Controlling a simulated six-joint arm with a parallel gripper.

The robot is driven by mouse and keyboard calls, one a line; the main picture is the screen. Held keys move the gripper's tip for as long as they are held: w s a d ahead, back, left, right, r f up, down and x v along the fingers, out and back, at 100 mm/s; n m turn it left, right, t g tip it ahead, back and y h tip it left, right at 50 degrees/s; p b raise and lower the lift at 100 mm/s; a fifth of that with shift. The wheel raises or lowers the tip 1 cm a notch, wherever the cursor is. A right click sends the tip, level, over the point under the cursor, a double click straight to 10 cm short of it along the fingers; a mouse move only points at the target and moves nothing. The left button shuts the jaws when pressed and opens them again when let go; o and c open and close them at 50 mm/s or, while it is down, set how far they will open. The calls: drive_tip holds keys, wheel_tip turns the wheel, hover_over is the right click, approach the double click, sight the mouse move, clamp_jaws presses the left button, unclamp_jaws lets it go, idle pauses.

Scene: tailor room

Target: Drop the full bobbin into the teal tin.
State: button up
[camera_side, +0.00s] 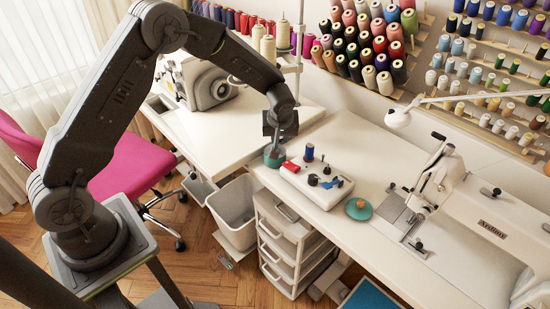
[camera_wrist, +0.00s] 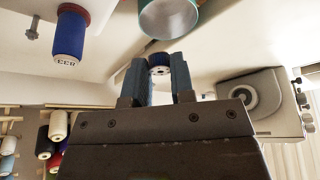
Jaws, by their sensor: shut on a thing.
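My gripper (camera_side: 277,144) is above the teal tin (camera_side: 274,160) at the left end of the white table in the side view. In the wrist view, my gripper's two blue fingers (camera_wrist: 159,66) are shut on a small bobbin (camera_wrist: 159,70) with a pale flange and dark blue thread. The tin's open mouth (camera_wrist: 168,16) shows just beyond the fingertips, and the bobbin looks outside it. The bobbin cannot be made out in the side view. The tin's teal lid (camera_side: 359,209) with an orange knob lies apart on the table.
A white box (camera_side: 315,184) with red and blue pieces and dark knobs sits right of the tin. A blue thread spool (camera_side: 309,152) stands behind it. A sewing machine (camera_side: 490,225) fills the right side. A bin (camera_side: 236,210) and drawers (camera_side: 280,240) are below.

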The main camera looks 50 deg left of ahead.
drive_tip(key=o, duration=1)
drive_tip(key=v, duration=1.3)
drive_tip(key=shift+s+d+r, duration=0.1)
drive_tip(key=shift+s+r, duration=0.1)
drive_tip(key=shift+r, duration=0.1)
drive_tip(key=shift+r, duration=0.1)
drive_tip(key=s+d+r+m+t+h, duration=0.1)
drive_tip(key=s+r+m, duration=0.2)
drive_tip(key=s+r, duration=0.5)
drive_tip(key=s+r+m+t+h, duration=0.1)
drive_tip(key=s+r+m, duration=0.25)
drive_tip(key=s, duration=0.75)
drive_tip(key=s+m, duration=0.1)
drive_tip(key=s, duration=0.2)
drive_tip(key=s+d+m+h, duration=0.1)
drive_tip(key=s, duration=0.2)
drive_tip(key=s+m, duration=0.1)
drive_tip(key=s, duration=0.2)
drive_tip(key=shift+s+d+f+t, duration=0.15)
drive_tip(key=shift+d+f+t, duration=0.05)
drive_tip(key=shift+d+t, duration=0.2)
